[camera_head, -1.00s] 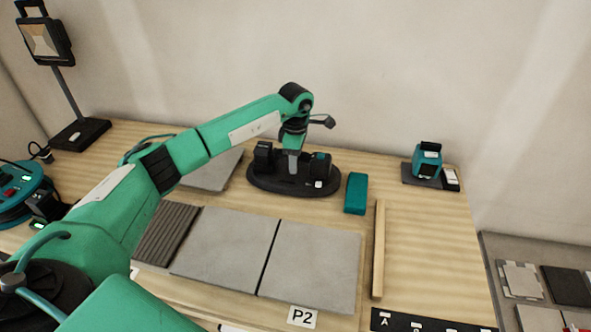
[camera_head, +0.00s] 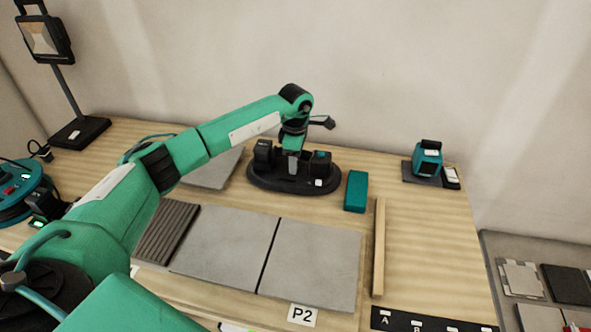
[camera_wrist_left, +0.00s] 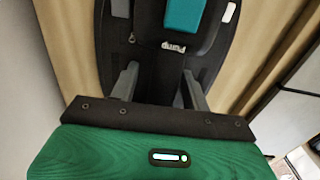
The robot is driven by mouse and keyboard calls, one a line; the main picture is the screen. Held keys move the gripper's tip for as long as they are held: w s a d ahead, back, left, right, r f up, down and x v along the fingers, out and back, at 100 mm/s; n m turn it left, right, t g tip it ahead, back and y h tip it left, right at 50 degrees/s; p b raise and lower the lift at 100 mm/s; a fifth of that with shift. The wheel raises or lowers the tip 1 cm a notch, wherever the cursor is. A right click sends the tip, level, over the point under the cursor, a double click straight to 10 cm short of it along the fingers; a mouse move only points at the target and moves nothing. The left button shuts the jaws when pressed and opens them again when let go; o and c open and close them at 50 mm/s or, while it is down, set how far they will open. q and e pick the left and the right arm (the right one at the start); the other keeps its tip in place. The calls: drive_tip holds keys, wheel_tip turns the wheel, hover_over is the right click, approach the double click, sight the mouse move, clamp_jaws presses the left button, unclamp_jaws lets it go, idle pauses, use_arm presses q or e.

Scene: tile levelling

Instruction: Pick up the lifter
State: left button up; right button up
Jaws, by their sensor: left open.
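The lifter (camera_head: 320,158) appears to be the black and teal device on a dark oval base (camera_head: 262,184) at the back of the bench. Its exact outline is partly hidden by my gripper. My left gripper (camera_head: 292,166) points down over the middle of it, between its two upright ends. In the left wrist view, the two grey fingers (camera_wrist_left: 161,86) are apart, one on each side of a dark middle bar, with the teal part (camera_wrist_left: 184,15) beyond. I cannot tell whether they touch it. My right gripper is not in view.
A teal block (camera_head: 356,192) stands close to the right of the base. Grey tiles (camera_head: 312,265) lie in front, with a wooden strip (camera_head: 379,248) beside them. A teal device (camera_head: 427,158) stands at the back right. Bare bench lies between the strip and the right edge.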

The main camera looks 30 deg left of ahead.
use_arm(q)
drive_tip(key=shift+c, duration=0.5)
clamp_jaws()
drive_tip(key=shift+r, duration=0.1)
drive_tip(key=shift+r, duration=0.1)
